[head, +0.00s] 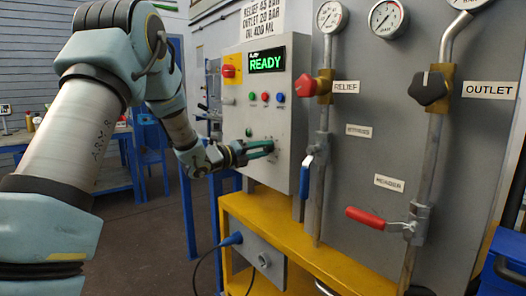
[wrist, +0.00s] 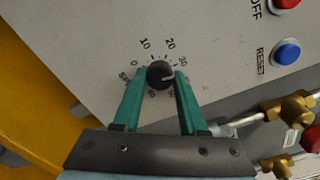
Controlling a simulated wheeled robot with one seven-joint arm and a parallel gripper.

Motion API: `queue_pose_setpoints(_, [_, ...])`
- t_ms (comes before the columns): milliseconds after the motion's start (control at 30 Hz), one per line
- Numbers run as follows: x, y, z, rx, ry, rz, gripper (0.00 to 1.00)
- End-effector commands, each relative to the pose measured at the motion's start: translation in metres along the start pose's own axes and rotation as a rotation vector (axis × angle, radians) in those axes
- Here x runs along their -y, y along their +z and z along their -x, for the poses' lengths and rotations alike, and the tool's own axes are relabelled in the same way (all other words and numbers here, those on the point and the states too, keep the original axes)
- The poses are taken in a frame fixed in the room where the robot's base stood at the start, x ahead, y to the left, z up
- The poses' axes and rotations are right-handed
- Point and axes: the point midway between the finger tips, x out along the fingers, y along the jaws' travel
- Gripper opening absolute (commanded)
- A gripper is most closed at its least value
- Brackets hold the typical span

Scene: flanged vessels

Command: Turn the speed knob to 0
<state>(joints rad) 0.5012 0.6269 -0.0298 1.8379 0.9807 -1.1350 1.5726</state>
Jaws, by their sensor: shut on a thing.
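The speed knob (wrist: 160,74) is a small round black knob on the grey panel in the wrist view. Printed numbers 0, 10, 20 and 30 run around it, with 0 at its left and 30 at its upper right; lower marks are partly hidden by the fingers. A faint pale mark on the knob seems to lie toward its right side, on the 30 side; the exact reading is unclear. My gripper (wrist: 159,84) has its two green fingers on either side of the knob, shut on it. In the head view my gripper (head: 268,149) reaches the lower front of the control box.
The control box (head: 240,122) has a lit READY display (head: 267,60) and coloured buttons. In the wrist view a blue RESET button (wrist: 287,51) and brass fittings (wrist: 285,108) lie to the right. A blue-handled valve (head: 307,172) stands right of the box; a yellow frame (head: 300,240) runs below.

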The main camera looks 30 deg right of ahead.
Motion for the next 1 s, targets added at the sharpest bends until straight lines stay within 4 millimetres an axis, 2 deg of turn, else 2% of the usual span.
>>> queue_pose_setpoints(267, [-0.0015,0.0003,0.0008,0.002,0.002,0.194,0.0])
queue_pose_setpoints(1000, [0.0005,0.0017,0.0008,0.002,0.002,0.9,0.0])
